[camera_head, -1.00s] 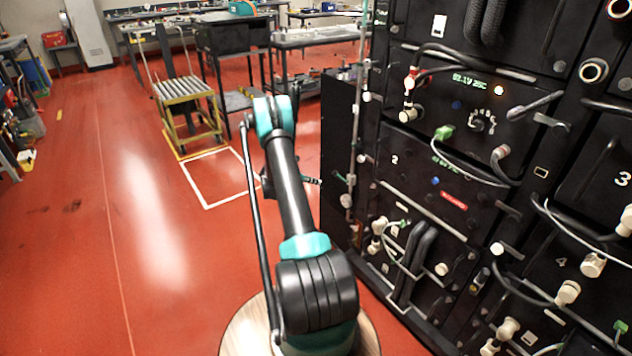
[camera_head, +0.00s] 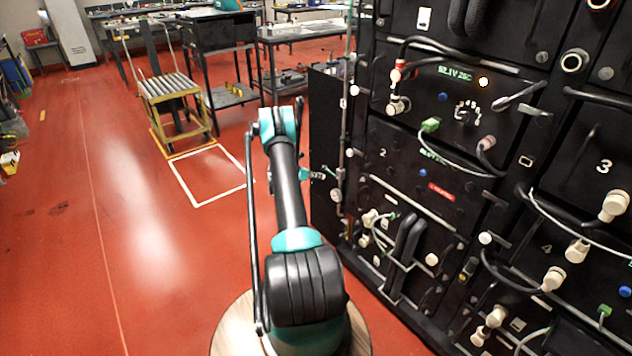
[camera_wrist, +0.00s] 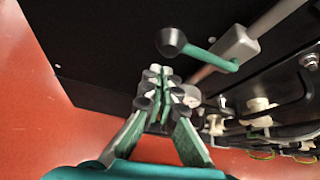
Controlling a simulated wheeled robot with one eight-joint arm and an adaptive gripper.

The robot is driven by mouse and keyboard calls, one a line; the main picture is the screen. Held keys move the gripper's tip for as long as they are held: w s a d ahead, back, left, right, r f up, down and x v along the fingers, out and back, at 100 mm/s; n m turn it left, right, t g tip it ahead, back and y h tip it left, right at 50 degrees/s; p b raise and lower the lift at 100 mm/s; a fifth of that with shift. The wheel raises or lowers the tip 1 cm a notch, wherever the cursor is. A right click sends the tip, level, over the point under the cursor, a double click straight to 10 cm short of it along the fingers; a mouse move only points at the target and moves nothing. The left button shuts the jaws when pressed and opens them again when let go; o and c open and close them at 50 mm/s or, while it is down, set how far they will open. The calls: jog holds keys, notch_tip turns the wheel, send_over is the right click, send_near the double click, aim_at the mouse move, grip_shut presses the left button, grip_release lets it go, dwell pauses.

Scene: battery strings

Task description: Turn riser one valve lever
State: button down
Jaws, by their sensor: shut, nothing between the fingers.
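The valve lever is a green bar (camera_wrist: 208,58) with a black ball knob (camera_wrist: 171,42), in the wrist view. It joins a grey valve body (camera_wrist: 236,47) on a grey riser pipe (camera_wrist: 275,18). My gripper (camera_wrist: 158,82) is shut and empty, just below the knob in that view. A small gap shows between fingertips and knob; contact cannot be told. In the head view my gripper (camera_head: 318,176) is beside the thin vertical riser pipe (camera_head: 347,125) at the rack's left edge, and the lever is too small to make out clearly.
The black battery rack (camera_head: 410,165) fills the right side, with protruding cables, connectors and handles. A dark side panel (camera_head: 323,125) stands behind my gripper. A yellow roller cart (camera_head: 172,90) stands farther back left.

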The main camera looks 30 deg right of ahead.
jog(key=shift+w+d+r, duration=0.1)
jog(key=shift+d+r, duration=0.05)
jog(key=shift+r, duration=0.5)
